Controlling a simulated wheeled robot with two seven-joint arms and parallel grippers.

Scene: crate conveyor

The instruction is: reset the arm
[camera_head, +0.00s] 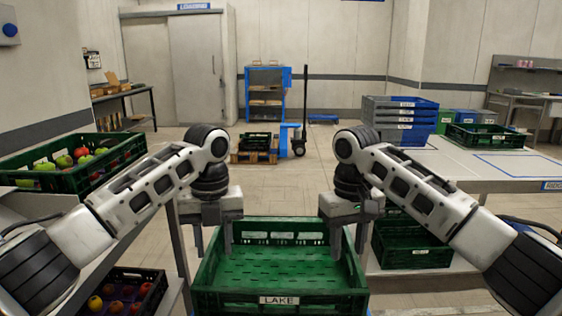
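An empty green crate (280,301) labelled LAKE is at the bottom centre of the head view, between my two arms. My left gripper (213,240) points down at the crate's far left corner, with its fingers apart. My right gripper (348,240) points down at the far right corner, also with its fingers apart.
At left, a green crate of apples (70,181) sits on a table, with another fruit crate (125,291) below. At right are a white table (450,165), stacked blue and grey crates (400,116), a green crate (487,136) and a lower green crate (412,258). Open floor lies ahead.

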